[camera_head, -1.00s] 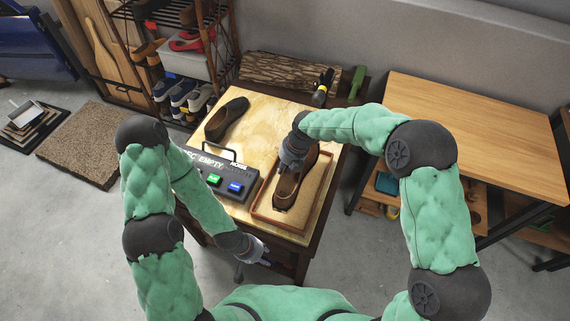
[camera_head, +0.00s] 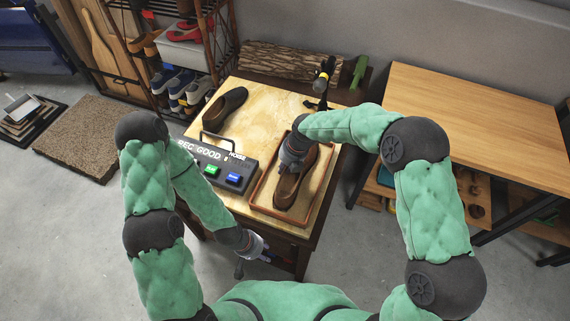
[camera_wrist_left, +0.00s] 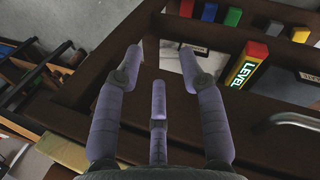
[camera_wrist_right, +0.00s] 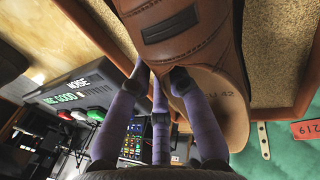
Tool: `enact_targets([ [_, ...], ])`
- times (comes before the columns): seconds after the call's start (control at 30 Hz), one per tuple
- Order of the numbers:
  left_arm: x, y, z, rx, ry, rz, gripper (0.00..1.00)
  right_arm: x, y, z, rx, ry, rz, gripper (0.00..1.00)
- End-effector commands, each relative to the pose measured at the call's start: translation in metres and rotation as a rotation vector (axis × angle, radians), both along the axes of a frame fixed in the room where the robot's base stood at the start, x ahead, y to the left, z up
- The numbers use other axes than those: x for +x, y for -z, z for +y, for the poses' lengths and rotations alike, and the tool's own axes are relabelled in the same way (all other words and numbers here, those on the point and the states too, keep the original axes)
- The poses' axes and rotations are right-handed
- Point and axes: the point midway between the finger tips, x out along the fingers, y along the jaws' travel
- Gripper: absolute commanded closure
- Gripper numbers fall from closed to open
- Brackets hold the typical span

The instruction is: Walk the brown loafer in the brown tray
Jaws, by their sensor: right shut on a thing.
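The brown loafer (camera_head: 287,190) is in the brown tray (camera_head: 282,232) on the wooden work table, toe toward me in the head view. My right gripper (camera_head: 291,155) is shut on the loafer's upper from above. In the right wrist view, its fingers (camera_wrist_right: 158,78) grip the brown leather (camera_wrist_right: 175,35) near the opening, and a pale inner surface marked 42 shows. How the sole touches the tray floor is hidden. My left gripper (camera_head: 262,250) is empty, low in front of the table; its fingers (camera_wrist_left: 160,60) are spread apart in the left wrist view.
A grey recorder box (camera_head: 220,170) with green and blue buttons reads "REC GOOD" left of the tray. A dark shoe (camera_head: 222,103) lies behind it. The left gripper is near the table's dark frame (camera_wrist_left: 270,25).

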Motion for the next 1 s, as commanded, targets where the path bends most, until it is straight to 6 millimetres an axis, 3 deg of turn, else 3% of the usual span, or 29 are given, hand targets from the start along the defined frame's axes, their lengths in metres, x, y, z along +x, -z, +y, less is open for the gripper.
enact_targets([
  [0.37,0.0,-0.005,0.0,0.0,0.0,0.0,0.6,0.001,-0.008,0.001,0.0,0.0,-0.002,1.0],
  [1.0,0.0,-0.036,0.0,0.0,0.0,0.0,0.6,0.004,-0.058,0.011,0.001,-0.001,-0.001,1.0],
])
